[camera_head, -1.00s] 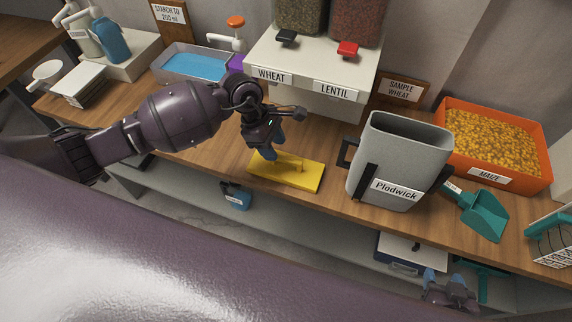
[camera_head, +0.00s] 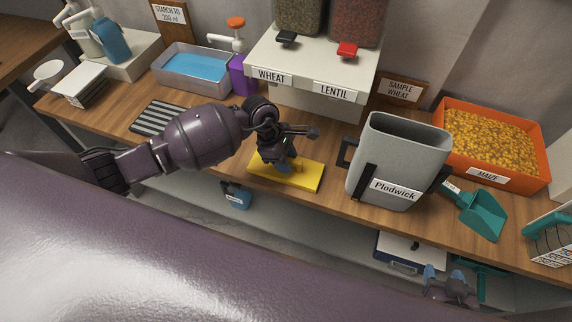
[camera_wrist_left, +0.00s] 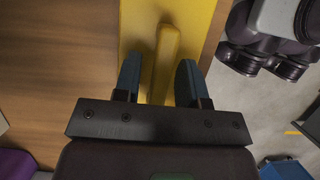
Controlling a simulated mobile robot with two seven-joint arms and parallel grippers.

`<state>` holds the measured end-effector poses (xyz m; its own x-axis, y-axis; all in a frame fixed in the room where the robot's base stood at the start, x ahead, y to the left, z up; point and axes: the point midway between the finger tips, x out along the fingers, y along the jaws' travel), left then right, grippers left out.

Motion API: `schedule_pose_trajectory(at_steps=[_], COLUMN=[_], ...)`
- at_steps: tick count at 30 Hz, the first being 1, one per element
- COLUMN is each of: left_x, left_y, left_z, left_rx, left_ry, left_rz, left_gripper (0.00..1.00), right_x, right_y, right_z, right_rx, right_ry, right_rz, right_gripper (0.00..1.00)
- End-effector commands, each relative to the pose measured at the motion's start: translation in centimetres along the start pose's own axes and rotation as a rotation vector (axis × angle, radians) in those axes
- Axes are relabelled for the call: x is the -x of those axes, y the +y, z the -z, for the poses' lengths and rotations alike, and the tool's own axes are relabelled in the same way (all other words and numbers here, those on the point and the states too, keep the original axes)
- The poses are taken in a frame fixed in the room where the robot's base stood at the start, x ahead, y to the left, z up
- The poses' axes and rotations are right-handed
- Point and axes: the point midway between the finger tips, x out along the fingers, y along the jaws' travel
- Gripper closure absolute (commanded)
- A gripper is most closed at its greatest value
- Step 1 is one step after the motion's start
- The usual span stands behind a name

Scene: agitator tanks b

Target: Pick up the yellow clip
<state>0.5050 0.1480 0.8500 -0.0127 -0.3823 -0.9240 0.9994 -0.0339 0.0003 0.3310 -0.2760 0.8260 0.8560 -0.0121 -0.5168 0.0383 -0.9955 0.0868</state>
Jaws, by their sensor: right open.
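The yellow clip (camera_wrist_left: 165,55) is a narrow upright yellow piece on a flat yellow board (camera_head: 308,178), which also shows in the left wrist view (camera_wrist_left: 200,18). My left gripper (camera_head: 284,164) is over the board and hides the clip in the head view. In the left wrist view, its blue fingers (camera_wrist_left: 160,80) are open, one on each side of the clip. The right finger looks very close to it; I cannot tell whether they touch. My right gripper (camera_head: 446,278) is open at the lower right, below the bench edge.
A grey bin labelled Plodwick (camera_head: 398,150) stands right of the board. Behind are the wheat and lentil dispenser (camera_head: 310,68), a tray of blue liquid (camera_head: 165,78) and a purple bottle (camera_head: 242,80). A teal scoop (camera_head: 484,215) and orange maize crate (camera_head: 543,172) are at right.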

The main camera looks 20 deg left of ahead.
Motion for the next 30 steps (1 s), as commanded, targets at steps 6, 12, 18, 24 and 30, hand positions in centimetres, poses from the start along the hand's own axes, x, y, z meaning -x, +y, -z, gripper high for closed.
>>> schedule_pose_trajectory(at_steps=[6,12,18,24,30], left_x=[0.0,0.0,0.5,3.1,7.7], left_y=[0.0,0.0,0.1,0.1,0.1], left_z=[0.0,0.0,-0.2,-1.2,-3.1], left_rx=[0.0,0.0,-0.001,-0.004,-0.006], left_ry=[0.0,0.0,0.0,0.002,0.001], left_rz=[0.0,0.0,-0.001,-0.003,-0.005], left_gripper=[0.96,1.0,1.0,1.0,1.0], right_x=[0.0,0.2,0.5,0.6,0.4], right_y=[0.0,0.0,0.1,0.1,0.0], right_z=[0.1,0.0,-0.5,-0.5,-0.5], right_rx=[0.0,-0.001,-0.002,-0.003,-0.003], right_ry=[0.002,0.0,-0.009,-0.011,-0.008], right_rz=[0.0,-0.001,-0.003,-0.003,-0.002], right_gripper=[0.47,0.47,0.47,0.47,0.47])
